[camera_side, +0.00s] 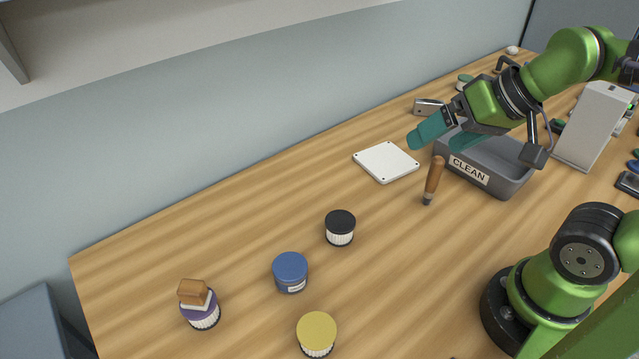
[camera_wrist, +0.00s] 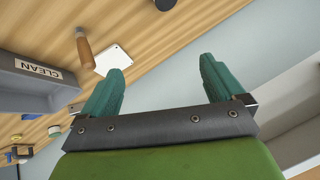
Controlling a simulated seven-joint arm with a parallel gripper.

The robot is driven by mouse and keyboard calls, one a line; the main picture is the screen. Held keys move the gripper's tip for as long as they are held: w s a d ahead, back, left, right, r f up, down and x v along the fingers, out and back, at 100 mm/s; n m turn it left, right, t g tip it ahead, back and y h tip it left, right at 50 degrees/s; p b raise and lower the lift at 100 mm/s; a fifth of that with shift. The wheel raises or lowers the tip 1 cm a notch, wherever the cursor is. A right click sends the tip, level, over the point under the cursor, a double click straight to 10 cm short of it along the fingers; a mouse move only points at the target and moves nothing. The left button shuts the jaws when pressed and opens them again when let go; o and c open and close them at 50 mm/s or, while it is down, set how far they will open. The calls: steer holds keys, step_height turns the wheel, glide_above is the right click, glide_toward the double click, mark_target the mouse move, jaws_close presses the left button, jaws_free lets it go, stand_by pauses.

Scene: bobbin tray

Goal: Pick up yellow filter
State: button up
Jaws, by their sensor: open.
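The yellow filter (camera_side: 317,333) stands upright on the wooden table at the front, with a yellow lid and a white ribbed side below it. It does not show clearly in the wrist view. My gripper (camera_side: 440,140) is high over the far part of the table, near the grey CLEAN bin and well away from the yellow filter. In the wrist view my gripper (camera_wrist: 162,80) has its two teal fingers spread wide with nothing between them.
A blue-lidded jar (camera_side: 290,272), a black-topped filter (camera_side: 340,228) and a purple filter with a brown block on top (camera_side: 199,305) stand near the yellow one. A wooden-handled tool (camera_side: 433,180), white plate (camera_side: 386,162) and grey CLEAN bin (camera_side: 507,185) are farther back.

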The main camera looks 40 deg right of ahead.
steer(key=g+h, duration=0.2)
steer(key=g, duration=0.5)
glide_above(317, 331)
step_height(317, 331, down, 8)
steer(key=r, duration=0.1)
steer(key=f+m, duration=0.1)
steer(key=f, duration=0.2)
steer(key=f+m, duration=0.1)
steer(key=f, duration=0.3)
steer(key=f+m, duration=0.2)
steer(key=f, duration=0.2)
steer(key=shift+w+d, duration=0.1)
steer(key=shift+d, duration=0.1)
steer(key=shift+a+f, duration=0.2)
steer(key=shift+f, duration=2.6)
steer(key=c, duration=1.1)
